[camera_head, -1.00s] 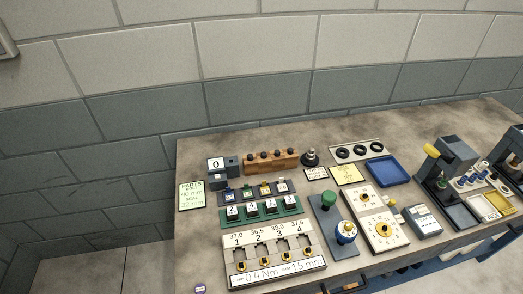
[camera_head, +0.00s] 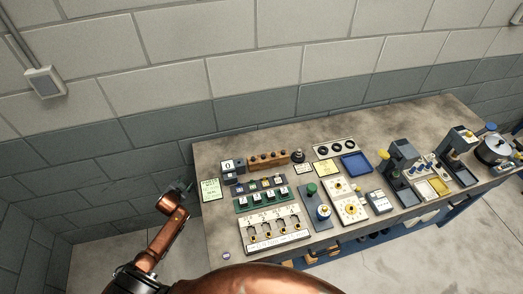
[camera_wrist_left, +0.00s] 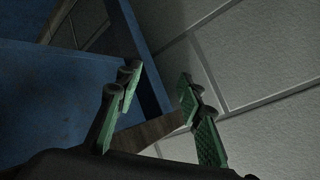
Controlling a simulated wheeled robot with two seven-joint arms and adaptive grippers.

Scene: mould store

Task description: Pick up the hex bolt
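I cannot make out a hex bolt for certain in either view; the small parts on the bench are too small to tell. My left gripper (camera_head: 184,187) is beside the left end of the workbench (camera_head: 222,232), at the end of my copper arm in the head view. In the left wrist view its two green-padded fingers (camera_wrist_left: 157,95) are spread apart with nothing between them. My right gripper is not in view.
Bare bench top lies along the back and front left. A block wall stands behind.

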